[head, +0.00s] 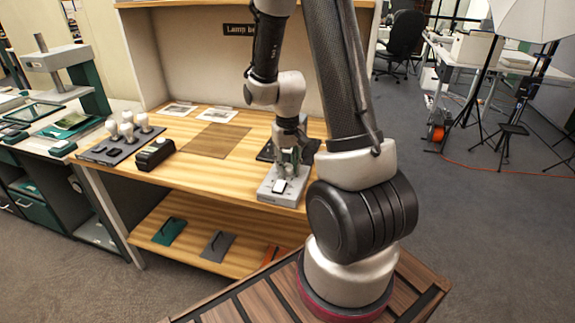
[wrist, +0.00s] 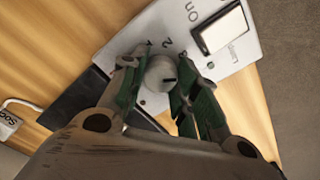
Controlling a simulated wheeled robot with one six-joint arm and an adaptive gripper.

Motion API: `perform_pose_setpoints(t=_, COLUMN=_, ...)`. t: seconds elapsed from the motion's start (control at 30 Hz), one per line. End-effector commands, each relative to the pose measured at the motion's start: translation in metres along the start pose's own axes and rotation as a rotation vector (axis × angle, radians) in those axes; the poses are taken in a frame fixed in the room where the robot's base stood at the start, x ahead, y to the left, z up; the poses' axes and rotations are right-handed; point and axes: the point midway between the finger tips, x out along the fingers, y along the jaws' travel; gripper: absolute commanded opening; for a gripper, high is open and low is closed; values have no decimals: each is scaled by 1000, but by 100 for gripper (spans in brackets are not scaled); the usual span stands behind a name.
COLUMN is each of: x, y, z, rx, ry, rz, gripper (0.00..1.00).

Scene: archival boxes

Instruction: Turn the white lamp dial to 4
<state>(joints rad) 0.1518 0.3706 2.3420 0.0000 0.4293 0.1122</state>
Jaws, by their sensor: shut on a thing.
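The white lamp dial (wrist: 158,70) is a round pale knob on a light grey control box (wrist: 115,42), which also shows in the head view (head: 268,196). A short dark mark on the dial points to the right in the wrist view. Printed characters stand above the dial; one looks like a 2, the others are hard to read. My gripper (wrist: 156,78) is shut on the dial, one green-padded finger on each side. In the head view my gripper (head: 289,169) reaches down onto the box and hides the dial.
A white rocker switch (wrist: 221,28) sits on the same box, beside ON lettering. A dark flat object (wrist: 85,108) lies next to the box. The wooden bench (head: 185,125) carries a tray of several bulbs (head: 112,149) and a black device (head: 155,154) at left. A brown mat (head: 212,140) lies mid-bench.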

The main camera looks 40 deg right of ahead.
Motion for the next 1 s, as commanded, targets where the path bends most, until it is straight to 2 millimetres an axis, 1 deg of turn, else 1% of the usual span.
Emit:
perform_pose_setpoints(t=0.2, x=0, y=0, z=0, rx=104, ry=1, rz=0, gripper=7)
perform_pose_setpoints(t=0.37, x=0, y=0, z=0, rx=148, ry=1, rz=0, gripper=7)
perform_pose_setpoints(t=0.87, x=0, y=0, z=-1, rx=165, ry=2, rz=0, gripper=7)
perform_pose_setpoints(t=0.9, x=0, y=0, z=-1, rx=165, ry=2, rz=0, gripper=38)
perform_pose_setpoints(t=1.0, x=0, y=0, z=-1, rx=164, ry=2, rz=0, gripper=54)
